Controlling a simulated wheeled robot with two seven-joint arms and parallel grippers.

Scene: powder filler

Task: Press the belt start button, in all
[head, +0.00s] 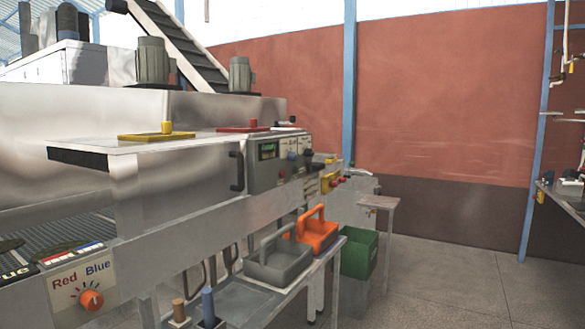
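The labels there are too small to read, so I cannot tell which is the belt start button. At the lower left, a plate marked "Red" and "Blue" carries an orange rotary knob (92,300). Neither of my grippers is in view.
A low bench (250,305) below the panel holds a grey tote (280,265) and an orange tote (318,235). A green bin (358,255) and a small stand (385,203) are beyond. The floor (440,280) at right is clear.

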